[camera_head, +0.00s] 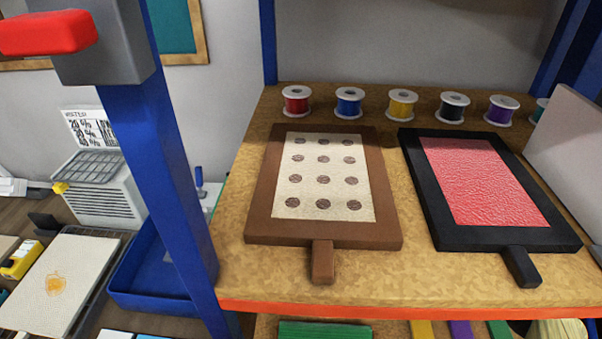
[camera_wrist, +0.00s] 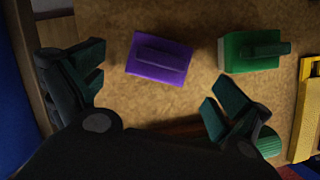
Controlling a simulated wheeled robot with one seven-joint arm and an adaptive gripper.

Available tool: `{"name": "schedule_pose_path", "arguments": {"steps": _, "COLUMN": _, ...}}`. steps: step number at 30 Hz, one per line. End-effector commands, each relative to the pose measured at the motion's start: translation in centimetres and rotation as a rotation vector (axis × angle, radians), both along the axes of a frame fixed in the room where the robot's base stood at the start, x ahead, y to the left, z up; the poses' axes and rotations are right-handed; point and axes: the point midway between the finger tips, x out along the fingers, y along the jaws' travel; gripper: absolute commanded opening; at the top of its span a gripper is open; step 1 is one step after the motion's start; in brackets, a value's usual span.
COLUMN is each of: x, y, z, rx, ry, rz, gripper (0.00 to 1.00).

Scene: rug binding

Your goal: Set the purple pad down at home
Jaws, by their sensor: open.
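The purple pad (camera_wrist: 174,72) lies on a mottled tan surface (camera_wrist: 205,18) in the wrist view, with a raised purple ridge along its top. My gripper (camera_wrist: 154,80) is open, with its dark green fingers spread wide at the left and right. The pad shows between and just beyond the fingertips, with a gap on both sides and nothing gripped. I cannot tell the height between fingers and pad. No marked home spot shows around the pad. In the head view a purple strip (camera_head: 460,329) shows below the shelf edge; I cannot tell if it is the pad.
A green pad (camera_wrist: 235,52) with a ridge lies right of the purple one, near the right finger. A yellow object (camera_wrist: 304,115) is at the right edge. In the head view, a brown frame (camera_head: 258,218) and a black frame (camera_head: 430,210) lie on the shelf before several spools.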

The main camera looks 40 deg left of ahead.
Motion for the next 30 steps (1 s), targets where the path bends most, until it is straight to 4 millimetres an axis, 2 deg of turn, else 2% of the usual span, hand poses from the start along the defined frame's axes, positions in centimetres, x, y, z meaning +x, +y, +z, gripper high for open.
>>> {"name": "schedule_pose_path", "arguments": {"steps": 7, "x": -1.5, "y": -0.4, "z": 3.5, "rx": 0.001, "ry": -0.002, "rz": 0.001, "gripper": 1.0}}
{"name": "schedule_pose_path", "arguments": {"steps": 12, "x": -2.0, "y": -0.6, "z": 5.0, "rx": 0.001, "ry": -0.001, "rz": 0.001, "gripper": 1.0}}
{"name": "schedule_pose_path", "arguments": {"steps": 30, "x": -2.2, "y": -0.7, "z": 5.5, "rx": 0.0, "ry": 0.0, "rz": 0.0, "gripper": 1.0}}
